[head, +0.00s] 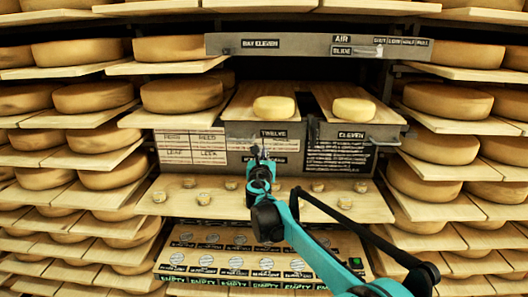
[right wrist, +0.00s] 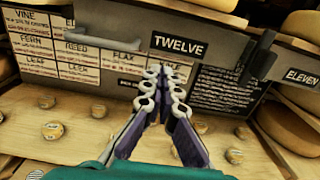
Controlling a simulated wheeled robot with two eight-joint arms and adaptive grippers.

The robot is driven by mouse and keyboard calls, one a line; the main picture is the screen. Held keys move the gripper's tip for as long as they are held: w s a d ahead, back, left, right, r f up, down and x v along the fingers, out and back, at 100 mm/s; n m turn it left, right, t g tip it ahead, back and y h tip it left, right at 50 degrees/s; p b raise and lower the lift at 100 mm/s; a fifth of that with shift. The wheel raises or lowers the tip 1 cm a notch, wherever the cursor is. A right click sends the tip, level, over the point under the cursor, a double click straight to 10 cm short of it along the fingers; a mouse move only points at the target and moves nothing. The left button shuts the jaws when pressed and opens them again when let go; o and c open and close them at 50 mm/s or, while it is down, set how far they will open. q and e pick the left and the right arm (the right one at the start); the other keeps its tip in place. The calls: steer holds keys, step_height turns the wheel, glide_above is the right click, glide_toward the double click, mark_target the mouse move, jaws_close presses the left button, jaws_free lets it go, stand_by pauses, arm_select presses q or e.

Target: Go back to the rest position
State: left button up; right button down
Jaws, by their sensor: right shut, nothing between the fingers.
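My right gripper (head: 262,152) is shut and empty. It reaches up the middle of the head view, in front of the grey cabinet (head: 232,160) near its TWELVE label (head: 273,133). In the right wrist view its fingers (right wrist: 165,85) meet below the TWELVE sign (right wrist: 179,44). I cannot tell whether the fingertips touch the cabinet front. My left gripper is not in view.
Two small pale cheeses, left (head: 274,107) and right (head: 354,110), sit on boards above the cabinet. Several little round pieces lie on the wooden shelf (head: 170,202) below it. Shelves of large cheese wheels (head: 182,95) flank both sides. A grey AIR SLIDE bar (head: 290,45) crosses above.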

steer(key=s+d+f+m+g+h+b, duration=0.45)
steer(key=s+d+f+m+b, duration=0.95)
steer(key=s+d+f+m, duration=0.6)
arm_select(q)
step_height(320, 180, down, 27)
steer(key=b, duration=1.2)
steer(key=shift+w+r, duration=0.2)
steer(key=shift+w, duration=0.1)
arm_select(e)
steer(key=s+d+f+m+g+y, duration=0.2)
steer(key=s+f+m+g+y, duration=0.2)
steer(key=s+f+m, duration=1.2)
steer(key=s+f+g, duration=0.2)
steer(key=s+f, duration=0.9)
steer(key=f, duration=0.2)
steer(key=shift+d, duration=0.2)
steer(key=shift+s+f+y, duration=0.1)
steer(key=shift+y, duration=0.15)
